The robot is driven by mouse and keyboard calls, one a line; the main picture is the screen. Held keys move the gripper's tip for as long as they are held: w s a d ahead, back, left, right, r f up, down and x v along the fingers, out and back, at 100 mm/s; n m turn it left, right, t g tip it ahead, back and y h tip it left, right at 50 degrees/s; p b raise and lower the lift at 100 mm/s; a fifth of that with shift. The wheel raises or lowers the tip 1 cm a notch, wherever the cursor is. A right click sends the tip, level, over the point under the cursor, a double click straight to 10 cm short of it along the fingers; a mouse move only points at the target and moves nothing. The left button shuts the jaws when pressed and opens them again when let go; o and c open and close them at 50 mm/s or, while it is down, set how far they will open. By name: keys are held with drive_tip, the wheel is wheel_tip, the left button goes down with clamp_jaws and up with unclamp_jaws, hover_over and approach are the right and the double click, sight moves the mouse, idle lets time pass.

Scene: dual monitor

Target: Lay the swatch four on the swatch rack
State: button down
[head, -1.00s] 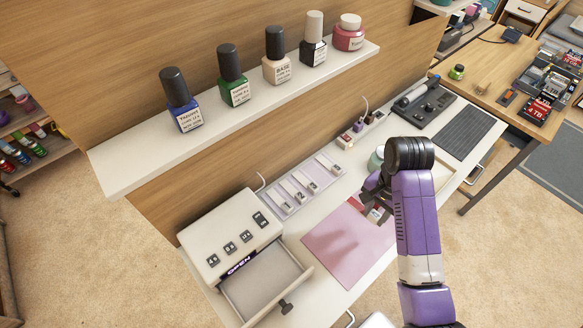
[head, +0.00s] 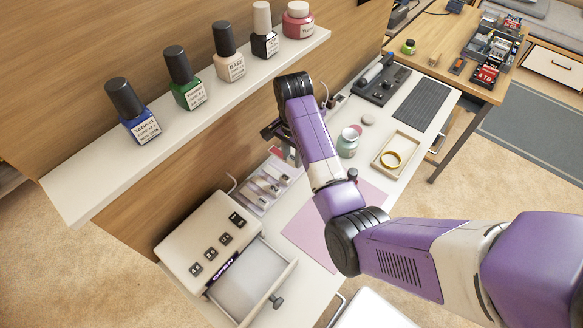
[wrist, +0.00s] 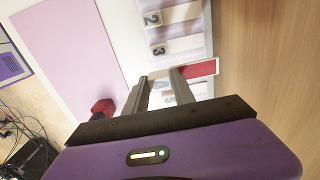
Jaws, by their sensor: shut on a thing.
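My gripper (wrist: 161,78) is shut on swatch four (wrist: 203,70), a flat strip with a white part and a red end. The red end sticks out to the right of the fingers in the wrist view. The swatch rack (wrist: 207,45) is a pale lilac strip below, with white swatches marked 2 and 3 beside the held one and a 5 partly hidden behind the fingers. In the head view the rack (head: 262,203) lies along the back panel. My gripper (head: 284,150) is over its far end, partly hidden by my arm. I cannot tell whether the swatch touches the rack.
A pink mat (head: 311,240) lies in front of the rack. A white box with an open drawer (head: 245,278) stands at the near end. A shelf (head: 75,185) with several polish bottles overhangs the rack. A teal jar (head: 347,147) and a tray (head: 377,155) stand beyond.

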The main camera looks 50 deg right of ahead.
sight(292, 176)
wheel_tip(292, 176, down, 2)
drive_tip(key=shift+f, duration=0.2)
wheel_tip(292, 176, down, 4)
drive_tip(key=shift+r+p, duration=0.2)
drive_tip(key=shift+p, duration=0.15)
drive_tip(key=shift+w+f, duration=0.2)
drive_tip(key=shift+f, duration=0.35)
drive_tip(key=shift+f, duration=0.1)
drive_tip(key=c, duration=1.1)
unclamp_jaws()
drive_tip(key=shift+o, duration=0.2)
wheel_tip(292, 176, up, 8)
drive_tip(key=shift+f, duration=0.1)
